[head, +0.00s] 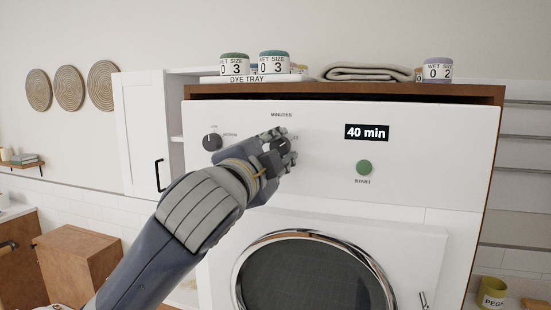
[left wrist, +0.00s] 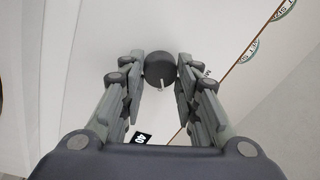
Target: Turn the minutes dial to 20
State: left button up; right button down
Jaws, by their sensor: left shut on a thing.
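The minutes dial (head: 279,146) is a dark round knob under the MINUTES label on the white machine's front panel (head: 320,185). My left gripper (head: 284,147) is shut on it, one finger on each side. In the left wrist view the dial (left wrist: 160,66) sits between the fingertips, with a pale pointer mark at its lower edge. The fingers partly cover the dial and its scale in the head view. The display (head: 367,132) right of it reads 40 min. My right gripper is in neither view.
A second dark dial (head: 212,142) is to the left, close to my left wrist. A green START button (head: 364,168) is below the display. The round door (head: 312,275) is underneath. Labelled jars (head: 274,64) and a folded cloth (head: 366,72) lie on top.

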pick_arm(q)
jog(key=n+b, duration=0.1)
jog(key=n, duration=0.5)
jog(key=shift+d+f+y+b, duration=0.1)
jog(key=shift+y+b, duration=0.2)
jog(key=n, duration=0.5)
jog(key=shift+y+b, duration=0.3)
jog(key=shift+b, duration=0.05)
jog(key=shift+n, duration=0.5)
jog(key=o, duration=1.1)
jog(key=shift+c, duration=0.2)
jog(key=shift+s, duration=0.1)
jog(key=v, duration=1.1)
jog(key=shift+s, duration=0.45)
jog(key=shift+f, duration=0.15)
